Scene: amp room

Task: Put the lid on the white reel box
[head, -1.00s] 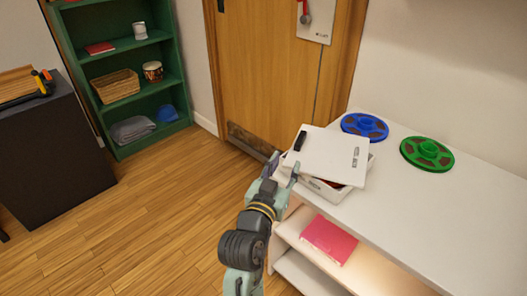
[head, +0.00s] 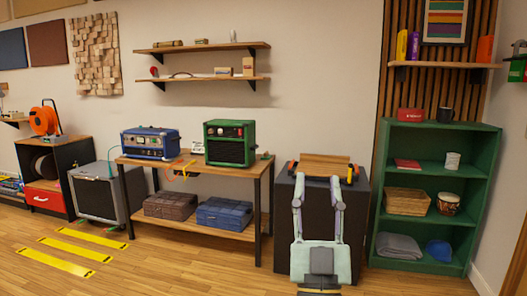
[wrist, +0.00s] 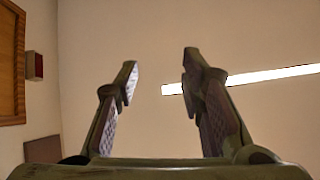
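The white reel box and its lid are not in either view now. My gripper (head: 318,184) is raised in front of the black cabinet (head: 285,235) in the head view, fingers pointing up. In the wrist view my gripper (wrist: 160,78) has its two fingers well apart with nothing between them.
A wooden bench (head: 185,168) carries a blue amp (head: 150,143) and a green amp (head: 230,143). A green shelf (head: 432,190) stands at the right. Yellow floor strips (head: 85,247) lie at the left. Wood floor in front of the bench is clear.

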